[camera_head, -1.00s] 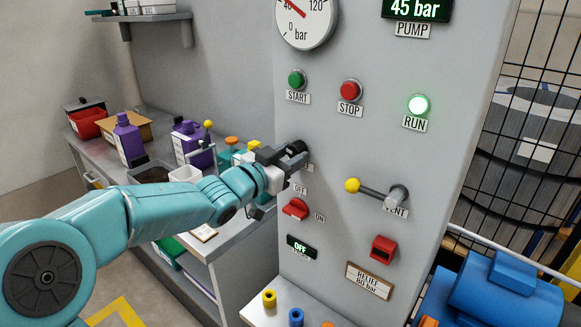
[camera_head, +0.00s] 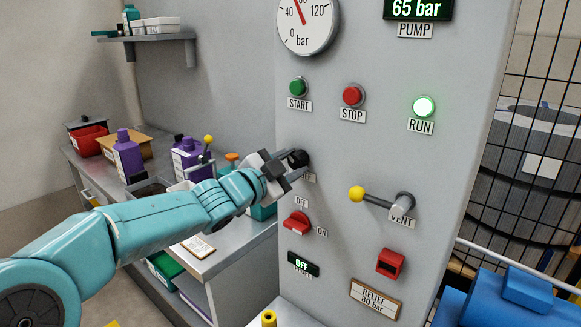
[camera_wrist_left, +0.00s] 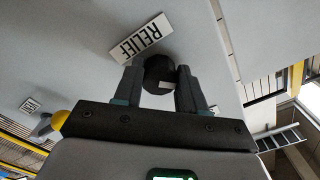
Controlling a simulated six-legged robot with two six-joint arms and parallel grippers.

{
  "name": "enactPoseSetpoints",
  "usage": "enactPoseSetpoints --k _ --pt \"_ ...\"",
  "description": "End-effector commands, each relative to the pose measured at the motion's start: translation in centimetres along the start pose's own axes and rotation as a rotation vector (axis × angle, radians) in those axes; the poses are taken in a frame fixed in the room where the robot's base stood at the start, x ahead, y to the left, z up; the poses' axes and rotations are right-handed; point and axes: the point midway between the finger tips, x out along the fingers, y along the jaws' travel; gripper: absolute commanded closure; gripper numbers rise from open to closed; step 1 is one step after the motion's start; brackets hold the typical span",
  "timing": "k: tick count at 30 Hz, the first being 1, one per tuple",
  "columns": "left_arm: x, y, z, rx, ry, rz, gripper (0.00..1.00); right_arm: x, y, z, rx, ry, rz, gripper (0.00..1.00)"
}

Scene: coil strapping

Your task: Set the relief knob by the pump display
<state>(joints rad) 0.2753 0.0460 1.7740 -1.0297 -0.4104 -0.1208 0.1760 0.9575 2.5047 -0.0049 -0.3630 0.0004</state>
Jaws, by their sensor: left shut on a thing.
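The black relief knob (camera_head: 298,158) is on the grey panel, left of the yellow-tipped vent lever. My left gripper (camera_head: 287,165) is shut on it. In the left wrist view the knob (camera_wrist_left: 158,74) sits between the two fingers of my left gripper (camera_wrist_left: 160,88), beside the RELIEF label (camera_wrist_left: 141,38). The pump display (camera_head: 418,9) at the top reads 65 bar in green. A card (camera_head: 375,298) low on the panel reads RELIEF 80 bar. My right gripper is out of view.
The vent lever (camera_head: 375,197) sticks out right of the knob. The red OFF/ON switch (camera_head: 297,222) is just below it. Above are the gauge (camera_head: 308,22), the green START button (camera_head: 298,87) and the red STOP button (camera_head: 353,96). The RUN lamp (camera_head: 423,107) is lit.

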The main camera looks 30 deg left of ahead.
Motion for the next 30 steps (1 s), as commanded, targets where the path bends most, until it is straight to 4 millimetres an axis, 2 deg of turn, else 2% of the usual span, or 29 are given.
enactPoseSetpoints --k 12,13,15,25,30 --pt "0.0 0.0 0.0 0.006 -0.001 0.000 0.90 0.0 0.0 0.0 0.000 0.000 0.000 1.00" --pt "0.0 0.0 0.0 0.005 -0.001 0.000 0.53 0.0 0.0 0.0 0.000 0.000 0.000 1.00" --pt "0.0 0.0 0.0 0.005 -0.001 0.000 0.34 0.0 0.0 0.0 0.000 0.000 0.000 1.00" --pt "-0.3 0.0 0.0 0.005 -0.001 -0.001 0.34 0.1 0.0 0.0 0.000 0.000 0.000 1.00" --pt "-2.8 -0.1 0.1 0.006 -0.002 -0.003 0.34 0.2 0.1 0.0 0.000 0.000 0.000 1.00"
